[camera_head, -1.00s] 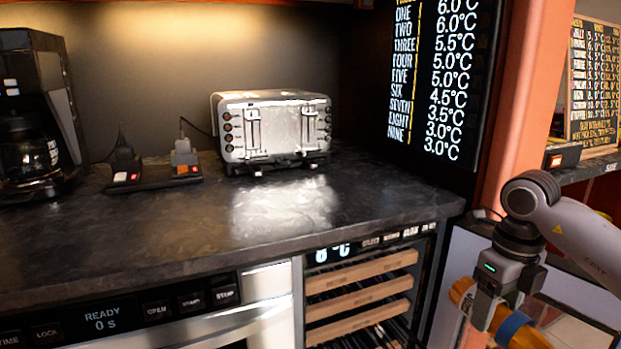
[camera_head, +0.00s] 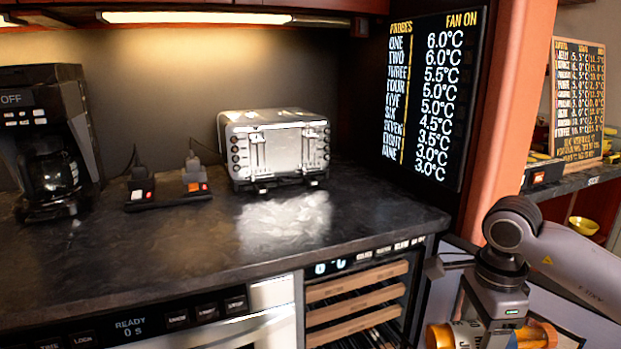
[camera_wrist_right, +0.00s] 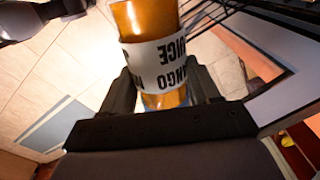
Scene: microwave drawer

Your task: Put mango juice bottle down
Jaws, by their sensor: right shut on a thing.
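The mango juice bottle (camera_wrist_right: 152,62) is orange with a white label reading "MANGO JUICE". In the right wrist view it sits between the two fingers of my right gripper (camera_wrist_right: 160,92), which is shut on it. In the head view the bottle (camera_head: 440,337) shows at the bottom right, lying roughly sideways under my right gripper (camera_head: 492,335), below the counter's height and to the right of the drawer unit. The lower part of the bottle is cut off by the head view's edge. My left gripper is not in view.
A dark counter (camera_head: 330,225) has free room at its middle and right. A toaster (camera_head: 275,148), a coffee maker (camera_head: 50,145) and a power strip (camera_head: 168,190) stand along its back. A cooler with wooden shelves (camera_head: 355,305) is below. A yellow bowl (camera_head: 583,226) sits far right.

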